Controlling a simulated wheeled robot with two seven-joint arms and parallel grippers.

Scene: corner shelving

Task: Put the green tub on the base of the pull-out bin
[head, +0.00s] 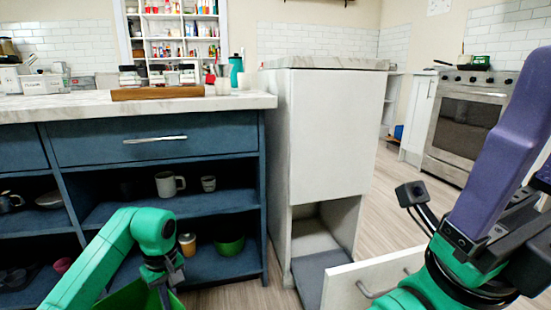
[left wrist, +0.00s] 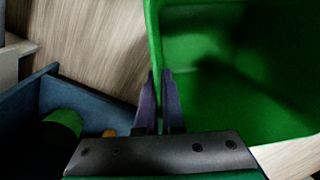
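The green tub (left wrist: 240,60) fills the right of the left wrist view; a part of it (head: 128,297) shows at the bottom of the head view. My left gripper (left wrist: 158,75) is shut on the tub's rim, with one finger on each side. The pull-out bin is drawn out below the white cabinet; its grey base (head: 318,268) is bare where I see it, and its white front (head: 365,276) hides the rest. The tub is left of the bin, in front of the blue shelves. My right arm is at the right; its gripper does not show.
The white cabinet (head: 330,135) stands above the bin opening. Blue shelving (head: 160,150) on the left holds cups, a jar and a green bowl (head: 230,245). Wood floor (head: 400,235) lies open between the bin and the oven (head: 465,125).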

